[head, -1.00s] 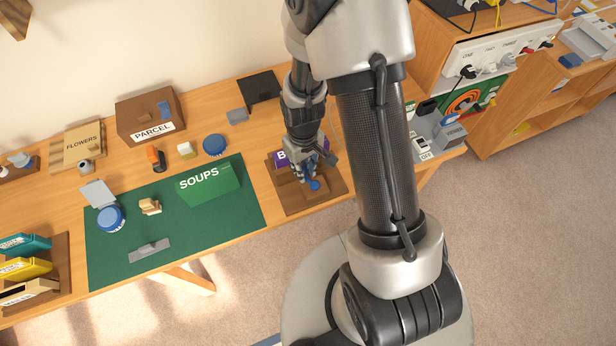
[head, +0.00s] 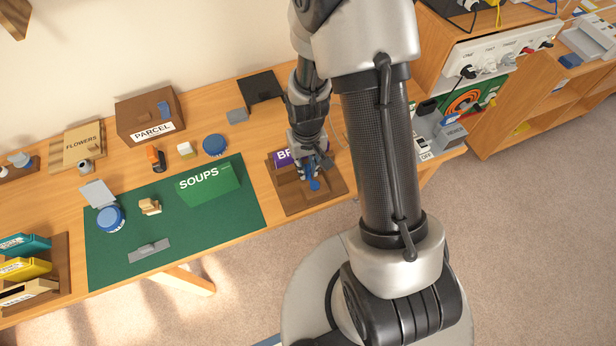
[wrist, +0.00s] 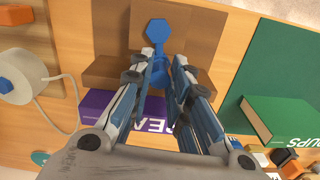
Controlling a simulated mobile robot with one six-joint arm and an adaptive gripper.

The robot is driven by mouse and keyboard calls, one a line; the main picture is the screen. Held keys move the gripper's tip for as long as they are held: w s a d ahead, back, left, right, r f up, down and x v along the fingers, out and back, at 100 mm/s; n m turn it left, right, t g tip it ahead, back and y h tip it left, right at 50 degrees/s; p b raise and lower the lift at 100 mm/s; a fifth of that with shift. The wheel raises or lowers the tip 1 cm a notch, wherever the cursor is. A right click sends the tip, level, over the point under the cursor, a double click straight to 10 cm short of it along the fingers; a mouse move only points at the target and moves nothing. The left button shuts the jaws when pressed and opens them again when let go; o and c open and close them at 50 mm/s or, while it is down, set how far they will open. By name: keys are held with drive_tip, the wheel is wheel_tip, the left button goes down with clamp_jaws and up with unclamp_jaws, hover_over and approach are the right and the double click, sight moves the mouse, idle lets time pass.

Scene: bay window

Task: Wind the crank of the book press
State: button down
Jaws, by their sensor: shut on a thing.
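The book press (head: 290,198) is a brown wooden frame on the table, left of my arm's big link in the head view. It also shows in the wrist view (wrist: 195,25). A purple book (head: 283,157) with white letters lies in it, partly hidden by my gripper. The blue crank (head: 314,185) is at the press's front; in the wrist view its blue hexagonal end (wrist: 158,31) shows beyond the fingertips. My gripper (wrist: 161,68) is shut on the crank's blue handle, which shows between the fingers. The exact contact is partly hidden.
A green mat (head: 200,238) left of the press holds a green SOUPS book (head: 212,185). A white spool (wrist: 22,78) with a loose cord stands beside the press in the wrist view. A grey switch box (head: 442,135) stands at the table's right end.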

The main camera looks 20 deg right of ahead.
drive_tip(key=shift+d+m, duration=0.3)
drive_tip(key=shift+m, duration=0.5)
drive_tip(key=shift+d+m, duration=0.25)
drive_tip(key=shift+m, duration=0.55)
drive_tip(key=shift+d+m, duration=0.25)
drive_tip(key=shift+m, duration=0.55)
drive_tip(key=shift+s+d+m, duration=0.1)
drive_tip(key=shift+d+m, duration=0.15)
drive_tip(key=shift+m, duration=0.55)
